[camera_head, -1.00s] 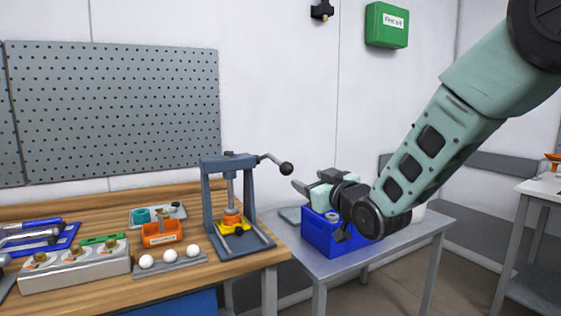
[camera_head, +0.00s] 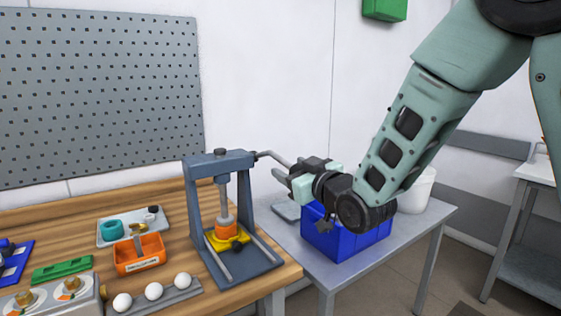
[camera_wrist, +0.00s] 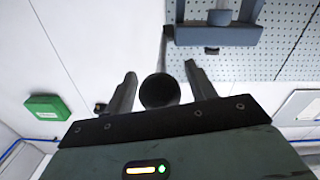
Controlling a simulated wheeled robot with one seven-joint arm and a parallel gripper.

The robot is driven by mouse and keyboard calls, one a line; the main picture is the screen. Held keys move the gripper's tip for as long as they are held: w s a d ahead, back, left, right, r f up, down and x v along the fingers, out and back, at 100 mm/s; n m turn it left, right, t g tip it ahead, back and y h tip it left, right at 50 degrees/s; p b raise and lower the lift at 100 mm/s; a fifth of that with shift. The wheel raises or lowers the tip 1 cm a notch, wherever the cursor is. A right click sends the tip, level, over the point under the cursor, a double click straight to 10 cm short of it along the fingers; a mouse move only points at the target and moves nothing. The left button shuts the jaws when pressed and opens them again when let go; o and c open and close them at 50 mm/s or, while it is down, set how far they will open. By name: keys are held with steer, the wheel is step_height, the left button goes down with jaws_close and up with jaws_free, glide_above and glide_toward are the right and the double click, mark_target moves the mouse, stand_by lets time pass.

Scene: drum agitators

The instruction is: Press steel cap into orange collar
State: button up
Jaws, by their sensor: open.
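The orange collar (camera_head: 227,231) sits in a yellow holder (camera_head: 244,238) on the base of the grey lever press (camera_head: 190,205). A grey metal piece, probably the steel cap (camera_head: 226,219), shows on top of the collar below the press ram; I cannot tell how deep it sits. The press lever (camera_head: 275,158) reaches right toward my gripper (camera_head: 284,178). In the wrist view, the lever's black ball knob (camera_wrist: 160,91) lies between the two spread fingers of my gripper (camera_wrist: 160,70), with gaps at both sides. In the head view my gripper hides the knob.
A blue bin (camera_head: 345,240) stands on the grey side table (camera_head: 300,262), below my gripper. A white bucket (camera_head: 417,190) is behind it. On the wooden bench are an orange tray (camera_head: 140,255), a rack with white balls (camera_head: 154,291) and a green block (camera_head: 62,270).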

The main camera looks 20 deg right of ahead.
steer(key=shift+w+a, duration=0.15)
steer(key=shift+w, duration=0.2)
